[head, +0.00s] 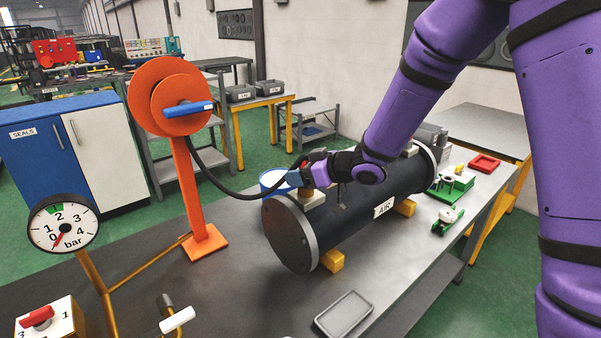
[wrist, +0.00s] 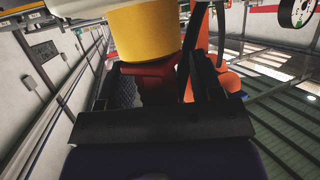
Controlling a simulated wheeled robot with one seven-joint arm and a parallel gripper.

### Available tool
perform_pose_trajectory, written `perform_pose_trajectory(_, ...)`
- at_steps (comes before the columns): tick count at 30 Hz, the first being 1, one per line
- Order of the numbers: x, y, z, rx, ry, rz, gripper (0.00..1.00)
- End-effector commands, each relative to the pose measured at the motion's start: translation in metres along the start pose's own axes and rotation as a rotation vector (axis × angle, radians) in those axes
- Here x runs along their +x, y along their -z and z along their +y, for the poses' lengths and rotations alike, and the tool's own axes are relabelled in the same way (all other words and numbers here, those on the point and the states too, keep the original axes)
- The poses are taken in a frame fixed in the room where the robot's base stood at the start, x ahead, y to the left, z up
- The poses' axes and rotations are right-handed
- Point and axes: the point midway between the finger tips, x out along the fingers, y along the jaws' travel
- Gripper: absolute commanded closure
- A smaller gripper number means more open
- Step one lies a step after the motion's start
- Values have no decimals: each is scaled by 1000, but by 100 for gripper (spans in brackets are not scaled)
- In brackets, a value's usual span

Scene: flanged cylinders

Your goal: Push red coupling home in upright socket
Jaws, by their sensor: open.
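The red coupling (head: 298,162) shows only in part at the end of the black hose. In the wrist view a red body (wrist: 148,80) lies between my fingers, with a broad yellow cylinder (wrist: 145,32) just beyond it. A brassy upright stub (head: 307,190), apparently the socket, rises from a pale block on the tank just below the gripper. How far the coupling sits in it cannot be told.
A white-topped blue round part (head: 273,180) stands close left of my gripper. The hose (head: 228,189) runs to an orange reel (head: 170,97). A pressure gauge (head: 63,227) and a grey tray (head: 343,314) are nearer. The bench (head: 230,295) before the tank is mostly clear.

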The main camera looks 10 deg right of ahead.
Motion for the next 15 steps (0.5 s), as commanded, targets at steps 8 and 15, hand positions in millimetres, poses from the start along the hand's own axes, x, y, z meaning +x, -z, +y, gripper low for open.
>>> perform_pose_trajectory(8, -9, 0, 1, 0, -1, 0, 40)
perform_pose_trajectory(15, -21, 0, 0, 1, -1, 1, 40)
